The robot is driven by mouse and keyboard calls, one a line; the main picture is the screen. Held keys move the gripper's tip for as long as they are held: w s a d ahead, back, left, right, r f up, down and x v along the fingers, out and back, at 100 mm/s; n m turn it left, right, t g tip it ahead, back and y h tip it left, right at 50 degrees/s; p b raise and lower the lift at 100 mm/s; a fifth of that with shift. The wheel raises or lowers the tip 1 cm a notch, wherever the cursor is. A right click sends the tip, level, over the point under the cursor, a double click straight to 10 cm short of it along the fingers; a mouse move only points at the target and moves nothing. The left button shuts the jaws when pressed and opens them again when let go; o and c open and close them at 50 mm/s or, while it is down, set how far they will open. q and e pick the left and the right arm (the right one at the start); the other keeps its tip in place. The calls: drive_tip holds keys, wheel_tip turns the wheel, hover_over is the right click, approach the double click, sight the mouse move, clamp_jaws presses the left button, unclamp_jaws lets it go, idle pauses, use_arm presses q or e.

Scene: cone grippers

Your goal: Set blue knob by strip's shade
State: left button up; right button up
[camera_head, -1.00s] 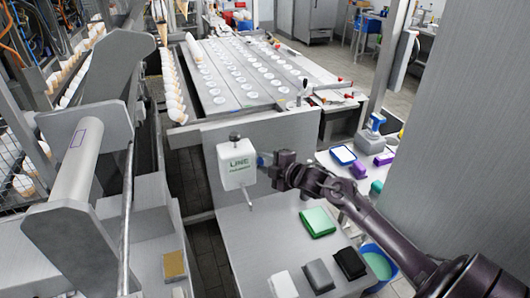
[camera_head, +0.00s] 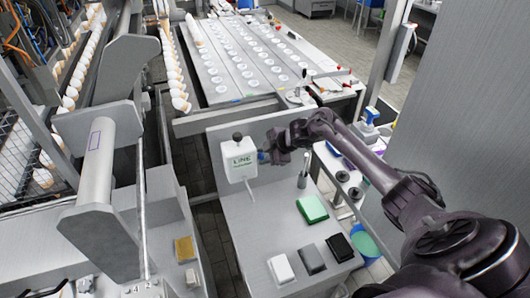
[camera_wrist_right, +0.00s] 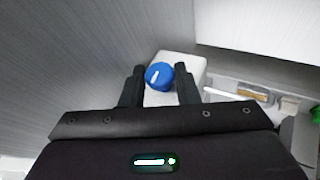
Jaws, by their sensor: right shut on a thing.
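The blue knob (camera_wrist_right: 158,76) with a white pointer mark sits on the side of a white box lettered "LINE" (camera_head: 238,160). My right gripper (camera_head: 268,157) is at that side of the box, with its fingers closed on either side of the knob. In the right wrist view the gripper (camera_wrist_right: 160,86) has one finger at each side of the knob, and the pointer mark shows slightly tilted. In the head view the knob is mostly hidden by the gripper. I cannot make out a coloured strip for certain. My left gripper is out of view.
Green (camera_head: 312,209), white (camera_head: 281,269), grey (camera_head: 312,259) and black (camera_head: 339,247) pads lie on the grey bench. A thin white spout (camera_head: 250,191) hangs below the box. A grey panel (camera_head: 290,125) stands behind it. Bare bench lies left of the pads.

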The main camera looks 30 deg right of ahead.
idle(0.4)
drive_tip(key=o, duration=1)
drive_tip(key=shift+w, duration=0.1)
drive_tip(key=shift+c, duration=0.2)
drive_tip(key=b+v, duration=0.2)
drive_tip(key=v, duration=0.5)
drive_tip(key=shift+r, duration=0.4)
drive_tip(key=shift+f, duration=0.1)
